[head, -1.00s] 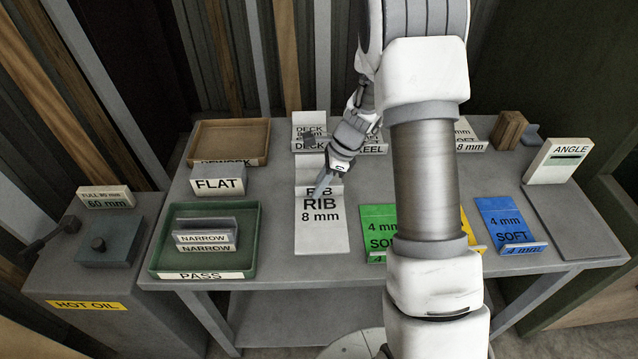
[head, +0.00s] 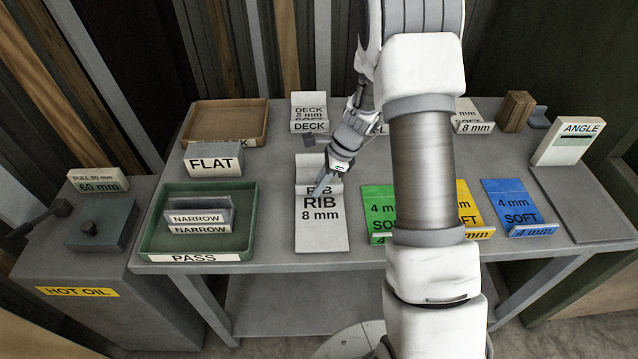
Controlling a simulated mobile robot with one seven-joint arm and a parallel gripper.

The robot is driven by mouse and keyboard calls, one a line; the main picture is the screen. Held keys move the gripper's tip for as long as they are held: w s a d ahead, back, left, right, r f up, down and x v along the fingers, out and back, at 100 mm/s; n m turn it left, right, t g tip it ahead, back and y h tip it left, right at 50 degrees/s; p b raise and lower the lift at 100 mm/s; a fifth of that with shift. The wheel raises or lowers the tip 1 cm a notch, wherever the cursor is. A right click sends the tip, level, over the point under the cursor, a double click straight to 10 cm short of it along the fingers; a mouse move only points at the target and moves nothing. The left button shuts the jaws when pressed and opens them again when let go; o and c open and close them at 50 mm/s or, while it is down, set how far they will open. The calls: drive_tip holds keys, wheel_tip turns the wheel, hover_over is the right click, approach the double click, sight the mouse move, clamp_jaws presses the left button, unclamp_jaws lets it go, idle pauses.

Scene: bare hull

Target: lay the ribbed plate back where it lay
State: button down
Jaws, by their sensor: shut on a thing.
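The ribbed plate (head: 321,235), pale grey and marked RIB 8 mm, is at the front middle of the grey bench (head: 272,240). A raised rib crosses it and partly covers a second RIB marking. My gripper (head: 320,188) reaches in from the upper right with its fingers shut on the rib. The plate looks level, on or very close to the bench top; I cannot tell whether it touches. My fingers hide a small part of the rib.
The DECK piece (head: 310,112) stands behind. Green (head: 378,208), yellow (head: 470,205) and blue (head: 512,205) plates lie right. My arm hides bench between green and yellow.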

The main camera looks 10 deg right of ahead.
sight(311, 184)
drive_tip(key=shift+r, duration=0.1)
drive_tip(key=shift+c, duration=1.7)
unclamp_jaws()
drive_tip(key=shift+r+p, duration=2.05)
drive_tip(key=shift+r, duration=0.45)
